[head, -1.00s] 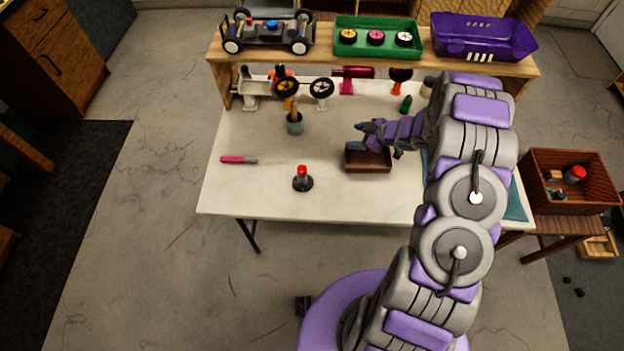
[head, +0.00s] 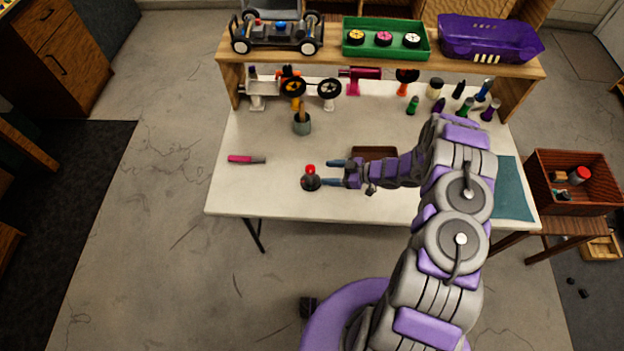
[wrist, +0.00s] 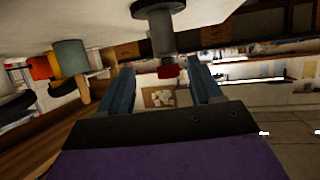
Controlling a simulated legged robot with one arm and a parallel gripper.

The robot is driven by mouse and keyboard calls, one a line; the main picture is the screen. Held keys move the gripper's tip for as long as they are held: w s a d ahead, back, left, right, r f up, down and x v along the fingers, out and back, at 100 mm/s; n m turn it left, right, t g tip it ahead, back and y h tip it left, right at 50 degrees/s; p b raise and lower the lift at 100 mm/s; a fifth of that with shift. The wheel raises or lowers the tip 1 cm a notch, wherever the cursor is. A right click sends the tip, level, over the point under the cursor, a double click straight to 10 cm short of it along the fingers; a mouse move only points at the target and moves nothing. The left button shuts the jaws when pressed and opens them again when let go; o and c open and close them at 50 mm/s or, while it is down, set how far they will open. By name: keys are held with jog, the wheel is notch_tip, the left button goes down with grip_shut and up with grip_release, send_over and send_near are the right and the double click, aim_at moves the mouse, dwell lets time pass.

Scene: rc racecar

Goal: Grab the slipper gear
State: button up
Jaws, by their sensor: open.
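A part with a dark round base, a grey upright shaft and a red top (head: 310,170) stands on the table; I take it for the slipper gear. My gripper (head: 328,173) is open and empty, pointing left, its blue fingertips just right of this part. In the wrist view, which is upside down, the grey shaft (wrist: 162,40) and red top show ahead of my gripper (wrist: 160,78), in line with the gap between the fingers. I cannot tell whether the fingertips touch it.
A brown tray (head: 373,152) lies behind my arm. Wheels, bottles and tools line the table's back under a wooden shelf (head: 335,64). The table's front left is clear.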

aim_at(307, 174)
jog(key=x, duration=0.4)
jog(key=shift+a+f, duration=0.1)
jog(key=shift+a, duration=0.25)
jog(key=shift+a+f, duration=0.1)
jog(key=shift+f, duration=0.05)
jog(key=x, duration=0.2)
jog(key=b+x, duration=0.1)
jog(key=x, duration=0.2)
jog(key=shift+s+a, duration=0.1)
jog(key=shift+s, duration=0.15)
jog(key=shift+d, duration=0.3)
jog(key=shift+c, duration=0.7)
jog(key=shift+d, duration=0.15)
jog(key=c, duration=0.3)
jog(key=shift+a, duration=0.25)
jog(key=c, duration=0.6)
